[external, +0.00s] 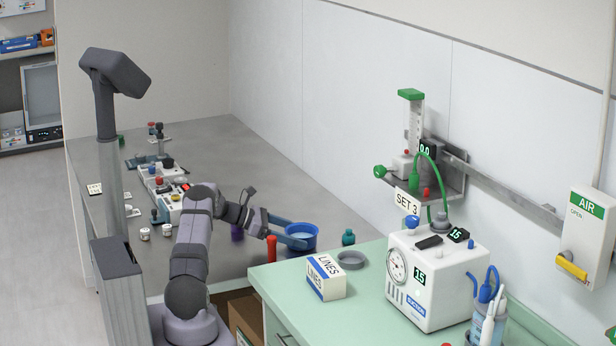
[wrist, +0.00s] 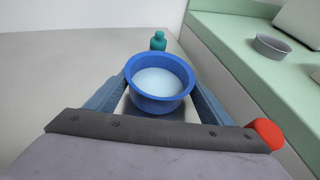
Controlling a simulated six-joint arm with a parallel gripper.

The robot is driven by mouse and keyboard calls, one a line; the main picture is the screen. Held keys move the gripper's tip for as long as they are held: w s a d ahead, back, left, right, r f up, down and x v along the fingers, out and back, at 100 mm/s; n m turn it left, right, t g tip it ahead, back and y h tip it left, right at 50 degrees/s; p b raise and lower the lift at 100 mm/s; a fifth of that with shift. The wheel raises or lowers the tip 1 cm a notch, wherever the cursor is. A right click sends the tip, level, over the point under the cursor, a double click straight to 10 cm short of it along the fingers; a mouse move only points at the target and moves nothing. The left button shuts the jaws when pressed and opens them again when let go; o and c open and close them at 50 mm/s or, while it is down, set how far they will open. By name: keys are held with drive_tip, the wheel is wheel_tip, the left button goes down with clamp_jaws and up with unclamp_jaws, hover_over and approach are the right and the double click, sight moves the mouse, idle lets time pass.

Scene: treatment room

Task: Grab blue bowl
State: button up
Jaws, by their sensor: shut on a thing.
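The blue bowl (external: 301,236) is round with a pale inside and sits at the end of my arm, near the green counter. In the wrist view the bowl (wrist: 160,84) is upright between the two blue fingers of my gripper (wrist: 158,92). The fingers press on its left and right sides. In the external view my gripper (external: 294,233) reaches right to the bowl. I cannot tell whether the bowl touches the grey bench or is slightly above it.
A teal bottle (external: 348,238) stands just beyond the bowl. A red-orange cylinder (external: 271,248) stands close beside my gripper. A grey dish (external: 351,260) and a LINES box (external: 326,278) are on the raised green counter (external: 375,312).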

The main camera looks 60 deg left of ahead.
wheel_tip(320, 180, up, 10)
drive_tip(key=shift+b, duration=0.35)
